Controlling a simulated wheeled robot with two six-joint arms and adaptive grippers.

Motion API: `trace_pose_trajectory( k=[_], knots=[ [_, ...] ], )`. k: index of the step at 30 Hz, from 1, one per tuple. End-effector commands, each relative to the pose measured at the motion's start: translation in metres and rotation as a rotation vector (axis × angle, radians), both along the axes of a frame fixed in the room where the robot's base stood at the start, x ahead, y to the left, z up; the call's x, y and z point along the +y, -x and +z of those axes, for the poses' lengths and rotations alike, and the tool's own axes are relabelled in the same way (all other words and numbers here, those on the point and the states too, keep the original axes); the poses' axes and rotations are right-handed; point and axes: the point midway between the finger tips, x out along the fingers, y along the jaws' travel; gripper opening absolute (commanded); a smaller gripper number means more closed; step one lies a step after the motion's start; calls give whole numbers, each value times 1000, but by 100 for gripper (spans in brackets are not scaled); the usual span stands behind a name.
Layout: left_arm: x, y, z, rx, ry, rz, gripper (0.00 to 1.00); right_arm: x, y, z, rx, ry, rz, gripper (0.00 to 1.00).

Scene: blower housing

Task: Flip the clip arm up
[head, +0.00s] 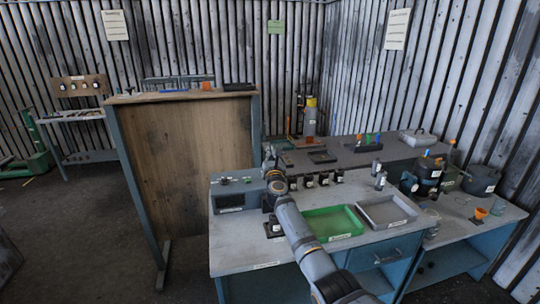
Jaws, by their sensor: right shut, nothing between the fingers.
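My right arm reaches in from the bottom, over the front of the grey workbench (235,245). My right gripper (268,152) is at the far end of that arm, small and dark, beside the blue-grey box (232,197) with a panel on its front. It looks shut and empty. I cannot make out the clip arm; it is too small to tell or hidden behind my wrist. My left gripper is not in view.
A green tray (333,222) and a grey tray (387,211) lie right of my arm. Several small dark labelled items (323,180) stand in a row behind them. Dark pots (430,172) stand at the right. A wooden panel (185,150) rises at the left.

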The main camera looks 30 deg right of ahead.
Motion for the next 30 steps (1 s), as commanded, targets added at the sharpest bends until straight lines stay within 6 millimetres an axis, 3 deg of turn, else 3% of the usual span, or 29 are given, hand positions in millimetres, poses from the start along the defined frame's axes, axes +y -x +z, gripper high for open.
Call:
trace_pose_trajectory(
  k=[5,30],
  knots=[
    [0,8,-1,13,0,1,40,0,0,0,0,0,0,0],
    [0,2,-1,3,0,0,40,1,0,-1,0,-1,1,0]
  ],
)
